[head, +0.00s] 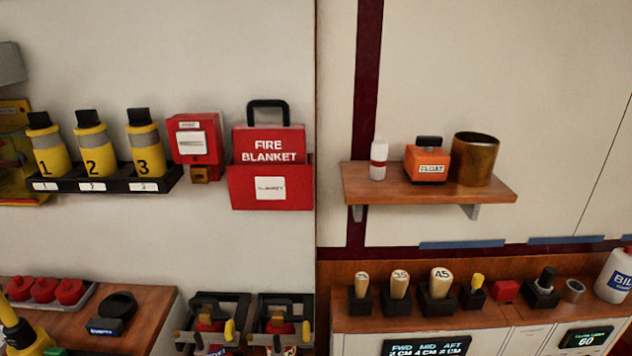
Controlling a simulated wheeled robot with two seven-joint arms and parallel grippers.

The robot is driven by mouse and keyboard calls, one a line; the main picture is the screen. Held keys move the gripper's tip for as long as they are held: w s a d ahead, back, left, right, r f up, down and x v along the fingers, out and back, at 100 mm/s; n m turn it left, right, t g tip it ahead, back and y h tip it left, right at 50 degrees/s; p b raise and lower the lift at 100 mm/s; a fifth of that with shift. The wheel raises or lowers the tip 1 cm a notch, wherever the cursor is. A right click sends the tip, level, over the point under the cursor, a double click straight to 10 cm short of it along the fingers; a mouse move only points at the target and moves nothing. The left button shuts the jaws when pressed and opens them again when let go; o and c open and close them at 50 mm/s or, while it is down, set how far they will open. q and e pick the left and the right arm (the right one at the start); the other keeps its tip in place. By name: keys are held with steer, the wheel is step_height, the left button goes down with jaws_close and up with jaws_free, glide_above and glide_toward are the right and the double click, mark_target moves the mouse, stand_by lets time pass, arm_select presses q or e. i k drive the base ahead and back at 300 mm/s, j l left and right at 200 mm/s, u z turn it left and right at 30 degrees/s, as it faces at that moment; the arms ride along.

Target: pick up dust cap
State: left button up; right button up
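No label in the head view marks a dust cap, and I cannot tell for sure which thing it is. A small red cap-like piece (505,290) sits on the right wooden counter, between a yellow-tipped black holder (473,290) and a black holder with an upright plug-like piece (542,288). Several red domed pieces (43,290) sit in a pale tray on the left wooden counter. A round black piece (118,305) lies beside them, behind a small dark label block. Neither of my grippers is in view.
A wall shelf (485,190) holds a white bottle, an orange FLOAT box (427,161) and a brass cup (474,160). Wooden-handled pieces (400,285) and a grey ring (573,290) stand on the right counter. A FIRE BLANKET holder (270,190) and numbered yellow bottles (95,155) are on the wall.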

mark_target(68, 294)
steer(key=k, duration=0.35)
steer(key=k+u, duration=0.1)
steer(key=u, duration=0.25)
steer(key=k+u, duration=0.1)
steer(key=u, duration=0.25)
steer(key=k+j+u, duration=0.1)
steer(key=u, duration=0.2)
steer(key=i+l+u, duration=0.4)
steer(key=l+u, duration=0.2)
steer(key=l, duration=0.1)
